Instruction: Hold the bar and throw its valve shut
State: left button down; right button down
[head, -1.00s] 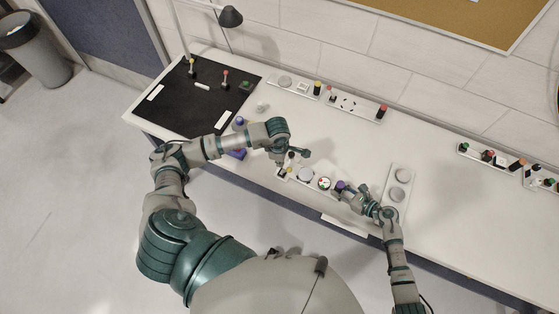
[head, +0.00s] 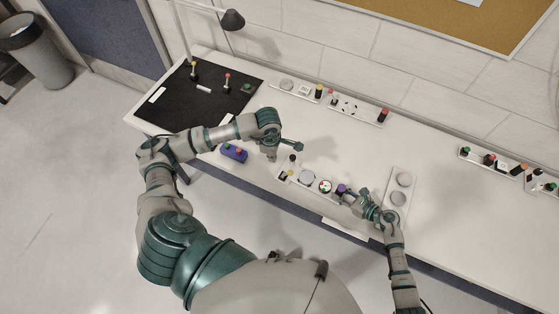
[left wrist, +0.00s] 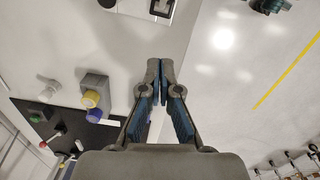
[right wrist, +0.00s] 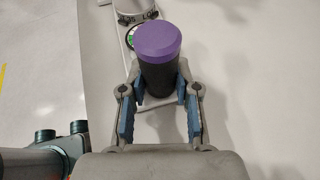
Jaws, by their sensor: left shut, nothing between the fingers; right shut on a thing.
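The bar (head: 316,184) is a pale strip near the table's front edge. It carries a black-and-yellow fitting (head: 290,169) at its left end, a round grey disc (head: 307,177), a gauge with red and green marks (head: 325,186) and a black post with a purple cap (right wrist: 158,45) at its right end. I cannot tell which part is the valve, nor its setting. My right gripper (right wrist: 157,88) is shut around the post. My left gripper (head: 271,157) is shut and empty, apart from the bar, left of its left end; its tips (left wrist: 160,72) touch each other.
A black mat (head: 190,103) covers the table's left end. A plate with two round discs (head: 398,188) lies right of my right gripper. More fitted strips (head: 343,103) line the back.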

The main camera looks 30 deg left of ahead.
pick_arm(q)
jog(key=d+r, duration=0.4)
jog(key=r, duration=0.4)
jog(key=shift+s+d, duration=0.2)
jog(key=shift+d, duration=0.15)
